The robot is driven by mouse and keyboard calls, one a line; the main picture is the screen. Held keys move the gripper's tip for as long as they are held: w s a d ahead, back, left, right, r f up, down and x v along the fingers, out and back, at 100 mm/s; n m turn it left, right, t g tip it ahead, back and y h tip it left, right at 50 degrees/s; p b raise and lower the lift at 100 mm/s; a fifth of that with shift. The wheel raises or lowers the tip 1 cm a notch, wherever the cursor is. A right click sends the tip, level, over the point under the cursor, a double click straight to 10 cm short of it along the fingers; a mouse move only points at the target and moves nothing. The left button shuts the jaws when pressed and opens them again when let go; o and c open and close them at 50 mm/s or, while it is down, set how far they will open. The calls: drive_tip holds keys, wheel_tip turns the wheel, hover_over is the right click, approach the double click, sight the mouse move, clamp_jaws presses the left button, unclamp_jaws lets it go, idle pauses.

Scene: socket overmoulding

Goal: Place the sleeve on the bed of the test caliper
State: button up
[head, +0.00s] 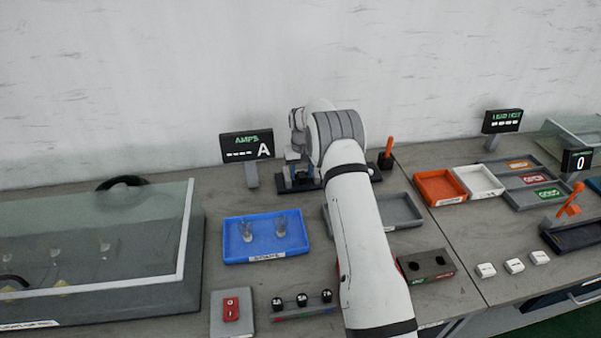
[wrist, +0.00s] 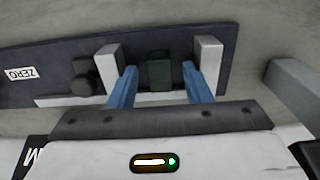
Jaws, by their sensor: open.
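The test caliper (wrist: 55,55) is a dark plate with a ZERO label, a dark knob and two pale upright blocks, seen in the wrist view. In the head view its dark base (head: 375,174) shows behind my arm. A dark green block-like piece, apparently the sleeve (wrist: 158,72), sits between the two pale blocks. My gripper (wrist: 159,88) is open, its blue fingers on either side of the green piece with gaps visible. Whether the piece's underside touches the bed cannot be told. In the head view my gripper (head: 297,168) is at the caliper, partly hidden by my wrist.
An AMPS display (head: 246,146) stands left of the caliper and an orange-handled lever (head: 387,152) right. A blue tray (head: 235,253) with two clear pieces lies in front. A grey tray (head: 408,212) is partly behind my arm. Orange (head: 428,192) and white trays stand right.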

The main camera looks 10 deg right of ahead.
sight(302, 175)
drive_tip(key=shift+r, duration=0.1)
wheel_tip(302, 175, up, 12)
drive_tip(key=b, duration=0.1)
drive_tip(key=s+r, duration=0.8)
drive_tip(key=r, duration=0.2)
drive_tip(key=s+r+t, duration=0.1)
drive_tip(key=s+r, duration=0.2)
drive_tip(key=s, duration=0.4)
drive_tip(key=s+r+t, duration=0.1)
drive_tip(key=s+r, duration=0.2)
drive_tip(key=s, duration=0.4)
drive_tip(key=s+f, duration=0.2)
drive_tip(key=s, duration=1)
drive_tip(key=s+f+t, duration=0.1)
drive_tip(key=s+f, duration=0.1)
drive_tip(key=s, duration=1)
drive_tip(key=shift+a, duration=0.2)
